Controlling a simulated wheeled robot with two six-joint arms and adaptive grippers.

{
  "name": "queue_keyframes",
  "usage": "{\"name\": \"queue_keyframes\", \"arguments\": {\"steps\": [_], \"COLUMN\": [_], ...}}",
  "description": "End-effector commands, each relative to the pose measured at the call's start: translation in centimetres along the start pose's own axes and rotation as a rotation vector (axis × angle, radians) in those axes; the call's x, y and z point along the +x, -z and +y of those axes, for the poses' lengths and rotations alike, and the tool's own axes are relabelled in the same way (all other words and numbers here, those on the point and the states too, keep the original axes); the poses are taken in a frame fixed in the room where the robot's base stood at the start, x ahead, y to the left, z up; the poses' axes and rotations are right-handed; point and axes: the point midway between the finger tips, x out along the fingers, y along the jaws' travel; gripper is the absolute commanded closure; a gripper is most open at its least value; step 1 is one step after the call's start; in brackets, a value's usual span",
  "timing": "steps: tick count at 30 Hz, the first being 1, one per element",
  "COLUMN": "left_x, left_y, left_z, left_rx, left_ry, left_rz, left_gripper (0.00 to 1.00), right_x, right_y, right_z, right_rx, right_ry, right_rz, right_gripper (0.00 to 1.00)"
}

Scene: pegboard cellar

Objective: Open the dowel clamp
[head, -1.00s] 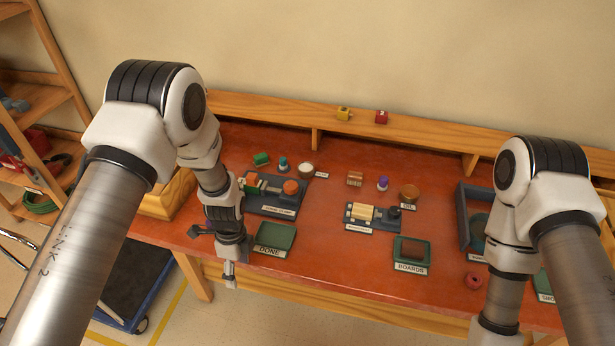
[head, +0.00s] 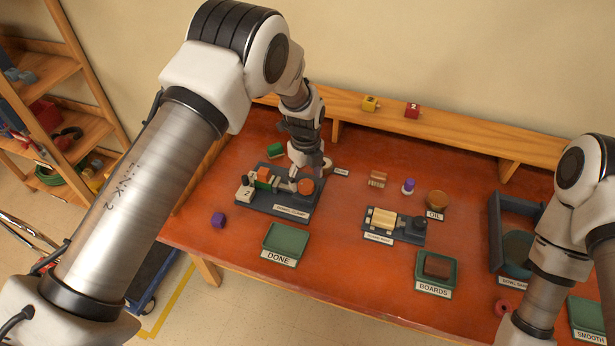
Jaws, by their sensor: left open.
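The dowel clamp (head: 268,207) is a dark base plate with a label on its front edge, at the left of the red table. It carries a pale block marked 2 at its left end, an orange-and-green piece (head: 265,178) in the middle and a round orange knob (head: 306,187) at the right. I cannot tell whether its jaws are apart. My left gripper (head: 309,170) points down just behind the knob, open, its fingers close to the clamp's right end; contact is unclear. My right arm is at the right edge; its gripper is out of view.
A green DONE tray (head: 270,241) and a purple cube (head: 218,219) lie in front of the clamp. A second fixture (head: 410,238) stands to its right, near a BOARDS tray (head: 422,276). A green block (head: 276,150) lies behind. A wooden ledge (head: 450,133) runs along the back.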

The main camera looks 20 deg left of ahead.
Motion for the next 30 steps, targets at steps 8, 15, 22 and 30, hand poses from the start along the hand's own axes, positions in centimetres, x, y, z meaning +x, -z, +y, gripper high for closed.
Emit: {"name": "queue_keyframes", "arguments": {"steps": [8,15,22,30], "left_x": [2.4,2.4,2.4,2.5], "left_y": [0.0,0.0,0.0,0.0], "left_z": [0.0,0.0,0.0,0.1], "left_rx": [-0.001,-0.002,-0.002,-0.040], "left_ry": [0.000,0.000,-0.001,-0.001], "left_rz": [-0.001,-0.001,0.000,0.000], "left_gripper": [0.30,0.66,0.91,0.91], "right_x": [-0.7,-0.7,-0.6,-0.4], "right_y": [0.0,0.0,0.0,0.0], "right_z": [0.0,0.0,0.0,0.0], "right_rx": [0.000,0.000,0.000,0.000], "right_ry": [0.000,0.000,0.000,0.000], "right_rz": [0.001,0.001,0.001,0.001], "right_gripper": [1.00,1.00,1.00,1.00]}}
